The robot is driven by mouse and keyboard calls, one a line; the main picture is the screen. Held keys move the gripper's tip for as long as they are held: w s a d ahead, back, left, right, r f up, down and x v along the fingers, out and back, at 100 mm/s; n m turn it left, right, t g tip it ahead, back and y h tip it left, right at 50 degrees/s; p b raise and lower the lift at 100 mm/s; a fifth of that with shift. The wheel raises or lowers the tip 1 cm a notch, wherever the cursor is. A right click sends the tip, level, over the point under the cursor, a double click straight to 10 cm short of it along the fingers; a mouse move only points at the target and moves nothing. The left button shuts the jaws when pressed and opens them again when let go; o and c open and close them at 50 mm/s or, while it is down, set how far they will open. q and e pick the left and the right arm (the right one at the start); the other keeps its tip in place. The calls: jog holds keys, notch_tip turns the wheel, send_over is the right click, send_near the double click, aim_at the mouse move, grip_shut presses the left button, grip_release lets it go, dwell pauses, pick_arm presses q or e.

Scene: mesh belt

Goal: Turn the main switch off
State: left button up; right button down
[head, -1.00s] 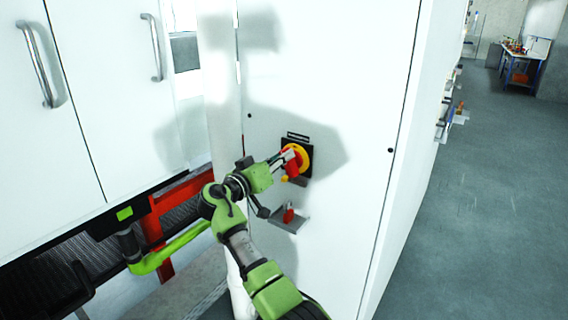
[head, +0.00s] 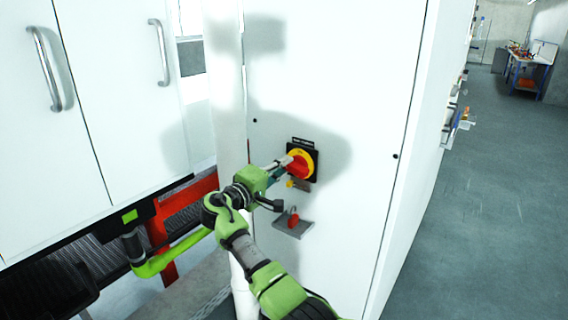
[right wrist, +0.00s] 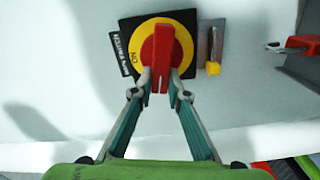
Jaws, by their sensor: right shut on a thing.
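The main switch (head: 301,163) is a red handle on a yellow disc with a black square plate, mounted on the white cabinet door. In the right wrist view the red handle (right wrist: 160,50) lies across the yellow disc (right wrist: 132,45), and "ON" can be read on the disc beside it. My right gripper (head: 283,166) reaches it from the left. In the right wrist view its fingertips (right wrist: 159,82) are shut on the handle's near end, one on each side. My left gripper is not in view.
The white cabinet (head: 340,80) fills the middle. A small grey shelf (head: 305,229) with a red padlock (head: 293,219) sits below the switch. A yellow-tipped piece (right wrist: 212,45) is beside the plate. Open floor (head: 480,220) lies to the right.

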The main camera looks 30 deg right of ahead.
jog(key=shift+f+n+p, duration=0.25)
jog(key=shift+n+p, duration=0.15)
jog(key=shift+n, duration=0.8)
jog(key=c, duration=2)
grip_release()
jog(key=shift+o, duration=0.2)
jog(key=v, duration=1.2)
jog(key=shift+f, duration=0.15)
